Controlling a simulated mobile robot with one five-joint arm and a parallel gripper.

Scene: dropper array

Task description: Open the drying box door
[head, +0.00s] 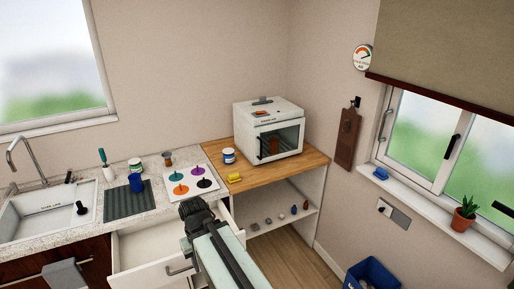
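The drying box (250,137) is a white box with a handle on top. It stands on the wooden counter against the back wall, right of centre. Its dark glass door (289,139) is on the front face and looks shut. Something brown shows behind the glass. My gripper (193,204) is dark and is in front of the white mat, in the lower middle of the view. It is well apart from the drying box, to its lower left. I cannot tell whether its fingers are open or shut.
An open drawer (145,247) lies below the counter beside my arm. A white mat (168,177) with coloured pieces, a small labelled jar (229,156) and a yellow item (235,178) are near the box. An open shelf (262,229) holds small objects. A blue bin (372,274) is on the floor.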

